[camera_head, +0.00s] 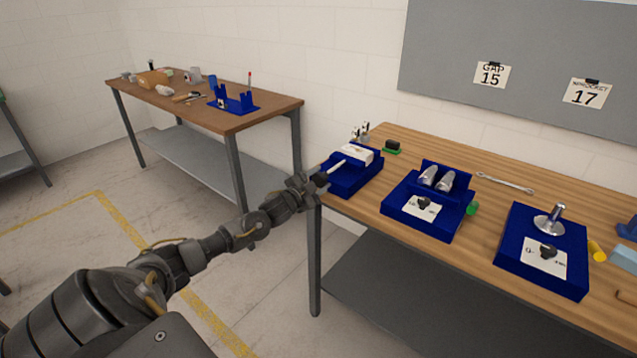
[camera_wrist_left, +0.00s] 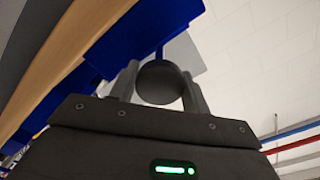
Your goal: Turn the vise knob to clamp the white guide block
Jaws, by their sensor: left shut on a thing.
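A blue vise (camera_head: 352,178) stands at the left end of the near workbench. A white guide block (camera_head: 356,153) shows at its top. My left gripper (camera_head: 318,181) is at the vise's left front side. In the left wrist view its two fingers (camera_wrist_left: 160,88) are shut on a dark round knob (camera_wrist_left: 159,80), one on each side. The blue vise body (camera_wrist_left: 130,38) shows just beyond the knob. In the head view the knob is too small and covered to make out. My right gripper is in neither view.
Two blue fixtures stand right of the vise on the workbench, one with metal cylinders (camera_head: 436,180), one with a metal disc (camera_head: 548,225). A wrench (camera_head: 505,182) lies behind them. A second table (camera_head: 185,108) stands at the back left. The floor between is clear.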

